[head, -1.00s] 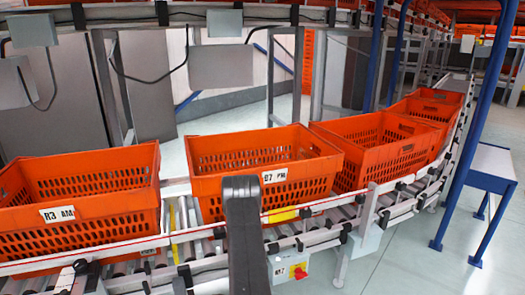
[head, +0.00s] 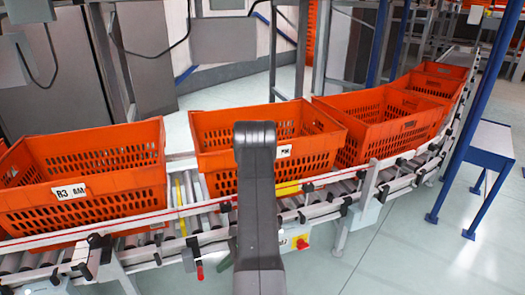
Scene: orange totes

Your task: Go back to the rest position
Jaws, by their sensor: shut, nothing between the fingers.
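A dark grey link of my arm (head: 257,205) stands upright in the middle of the head view, in front of the conveyor. My gripper is not in view, so its pose and anything near it cannot be seen. An orange tote (head: 222,158) sits on the conveyor behind the link, which covers part of its front wall and label. A second orange tote (head: 120,205), labelled R3 AM, sits to its left.
More orange totes (head: 375,140) stand along the conveyor (head: 330,195) to the right and back. A blue post (head: 490,110) and small table (head: 485,145) stand right. Front right floor (head: 400,255) is clear.

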